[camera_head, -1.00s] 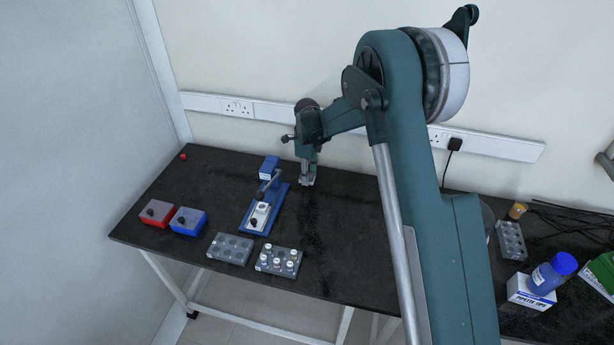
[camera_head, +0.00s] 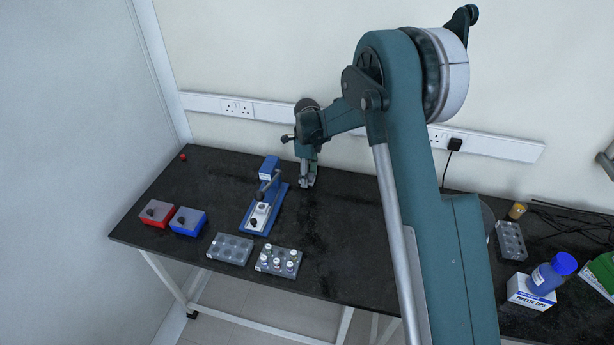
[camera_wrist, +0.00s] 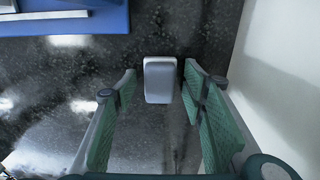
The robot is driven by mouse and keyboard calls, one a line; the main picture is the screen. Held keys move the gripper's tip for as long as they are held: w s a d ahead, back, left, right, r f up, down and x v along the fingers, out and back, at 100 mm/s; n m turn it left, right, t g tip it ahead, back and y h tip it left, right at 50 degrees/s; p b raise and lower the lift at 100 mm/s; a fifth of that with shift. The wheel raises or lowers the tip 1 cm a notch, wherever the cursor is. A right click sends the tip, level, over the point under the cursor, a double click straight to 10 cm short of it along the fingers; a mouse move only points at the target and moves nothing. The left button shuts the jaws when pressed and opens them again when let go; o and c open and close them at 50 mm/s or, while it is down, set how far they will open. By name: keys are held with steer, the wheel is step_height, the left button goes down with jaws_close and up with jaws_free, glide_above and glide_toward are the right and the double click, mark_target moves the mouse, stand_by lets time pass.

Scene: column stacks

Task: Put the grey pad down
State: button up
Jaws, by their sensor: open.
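The grey pad (camera_wrist: 160,80) is a small light-grey block with rounded corners. In the wrist view it stands on the black bench between and just beyond my finger tips, with a gap on each side. My gripper (camera_wrist: 158,90) is open, its green-padded fingers spread to either side of the pad. In the head view my gripper (camera_head: 307,183) is low over the bench at the back, right of the blue press; the pad is too small to tell apart from the fingers there.
The blue press (camera_head: 262,208) with a lever stands left of my gripper. Red (camera_head: 157,213) and blue (camera_head: 188,222) boxes sit at the left. An empty grey rack (camera_head: 229,249) and a rack with vials (camera_head: 279,261) lie at the front. The bench right of the press is clear.

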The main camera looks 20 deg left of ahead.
step_height(320, 180, up, 12)
steer(key=p, duration=0.1)
stand_by(0.5)
stand_by(0.5)
steer(key=s+d+r+n+t, duration=0.1)
steer(key=s+d+r+n, duration=0.2)
steer(key=s+d+r, duration=0.35)
steer(key=s+d+r+n+t, duration=0.1)
steer(key=s+d+r+n, duration=0.15)
steer(key=d+r, duration=0.7)
steer(key=s+d+r+n+t, duration=0.1)
steer(key=s+d+r+n, duration=0.2)
steer(key=s+d+r, duration=0.55)
steer(key=s+d+n+t, duration=0.2)
steer(key=s+d+n, duration=0.2)
steer(key=s+d, duration=0.8)
steer(key=s+d+f+n+t, duration=0.1)
steer(key=s+d+f+n, duration=0.1)
steer(key=s+d, duration=0.2)
steer(key=s+d+f+n+t, duration=0.1)
steer(key=s+d+f+n, duration=0.2)
steer(key=s, duration=0.6)
steer(key=shift+d, duration=0.95)
